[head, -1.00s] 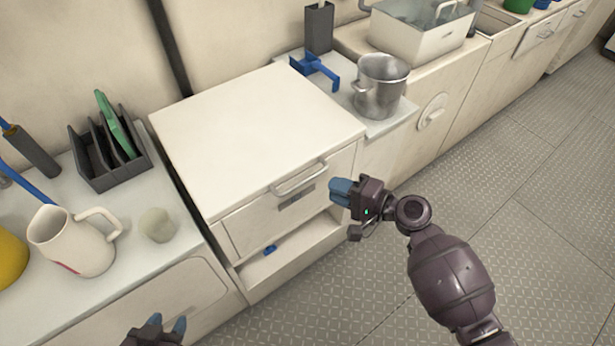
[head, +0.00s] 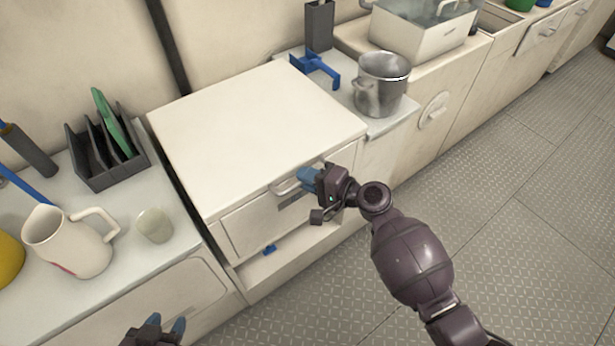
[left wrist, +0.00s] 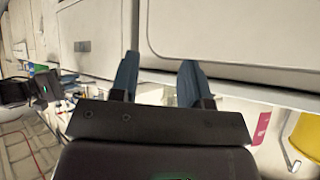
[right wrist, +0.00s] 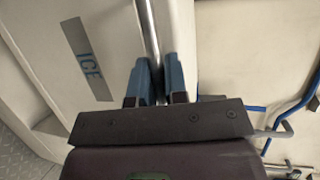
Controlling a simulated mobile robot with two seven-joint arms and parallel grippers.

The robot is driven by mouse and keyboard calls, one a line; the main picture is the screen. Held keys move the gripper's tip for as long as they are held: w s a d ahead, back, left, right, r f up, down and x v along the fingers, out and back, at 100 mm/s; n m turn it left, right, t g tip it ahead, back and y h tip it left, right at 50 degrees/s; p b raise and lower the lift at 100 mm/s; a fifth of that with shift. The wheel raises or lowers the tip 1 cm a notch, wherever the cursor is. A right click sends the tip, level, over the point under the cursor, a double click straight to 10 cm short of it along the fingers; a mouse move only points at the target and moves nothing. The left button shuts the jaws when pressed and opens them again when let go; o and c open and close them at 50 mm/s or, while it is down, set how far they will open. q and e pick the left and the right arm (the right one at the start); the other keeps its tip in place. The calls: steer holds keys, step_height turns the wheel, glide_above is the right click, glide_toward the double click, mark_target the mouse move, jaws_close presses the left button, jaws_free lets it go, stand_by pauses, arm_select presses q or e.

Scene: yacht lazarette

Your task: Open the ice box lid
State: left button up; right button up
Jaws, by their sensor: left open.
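The ice box (head: 225,180) is a cream cabinet with a flat lid (head: 255,125) that lies closed on top. A metal bar handle (head: 287,188) runs along the lid's front edge.
On the left counter are a pitcher (head: 68,245), a cup (head: 154,225) and a dark rack (head: 105,165) with a green board. A steel pot (head: 380,85) and a blue tool (head: 315,68) stand right of the ice box. The lid top is bare.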

jaws_close()
steer(key=shift+r, duration=0.1)
